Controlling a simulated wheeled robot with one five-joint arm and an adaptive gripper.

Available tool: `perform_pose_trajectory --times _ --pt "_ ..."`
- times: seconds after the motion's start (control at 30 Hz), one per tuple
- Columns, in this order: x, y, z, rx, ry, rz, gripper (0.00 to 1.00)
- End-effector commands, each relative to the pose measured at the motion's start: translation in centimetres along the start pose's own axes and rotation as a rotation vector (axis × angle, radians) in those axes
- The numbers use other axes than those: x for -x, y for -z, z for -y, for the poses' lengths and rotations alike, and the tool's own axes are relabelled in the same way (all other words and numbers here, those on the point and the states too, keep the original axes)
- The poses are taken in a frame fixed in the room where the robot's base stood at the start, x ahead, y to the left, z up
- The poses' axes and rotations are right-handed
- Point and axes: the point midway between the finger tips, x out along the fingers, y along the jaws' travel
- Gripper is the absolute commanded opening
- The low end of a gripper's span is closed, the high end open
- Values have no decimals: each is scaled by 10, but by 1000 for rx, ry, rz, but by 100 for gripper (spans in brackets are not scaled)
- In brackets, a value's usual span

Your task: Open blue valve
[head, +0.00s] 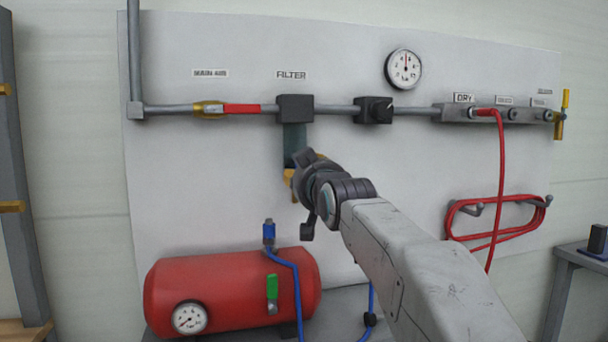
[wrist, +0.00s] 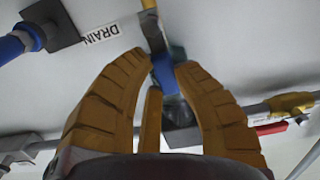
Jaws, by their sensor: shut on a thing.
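The blue valve's handle (wrist: 166,76) shows in the wrist view as a short blue lever between my fingertips, below a brass fitting (wrist: 149,18) and beside a "DRAIN" label (wrist: 101,34). My gripper (wrist: 161,68) has its ribbed yellow fingers closed on both sides of this lever. In the head view my gripper (head: 292,180) is at the lower end of the dark filter bowl (head: 294,143), and my own wrist hides the blue handle there. How far the lever is turned cannot be told.
A red tank (head: 225,297) with a blue fitting (head: 268,232) and green lever (head: 272,287) stands below. A pipe with a red-handled brass valve (head: 210,109) runs above. A red hose (head: 501,170) hangs at the right. The panel left of my gripper is clear.

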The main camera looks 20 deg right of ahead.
Motion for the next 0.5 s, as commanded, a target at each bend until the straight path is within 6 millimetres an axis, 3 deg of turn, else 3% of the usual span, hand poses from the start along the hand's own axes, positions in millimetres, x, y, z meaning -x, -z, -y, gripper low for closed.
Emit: perform_pose_trajectory --times 0.03,0.07,0.33,0.5 --pt "0 -1 1 -2 2 2 0" --pt "0 -1 1 -2 2 2 30" --pt "0 -1 0 -1 1 2 54" --pt "0 0 0 0 0 1 54"
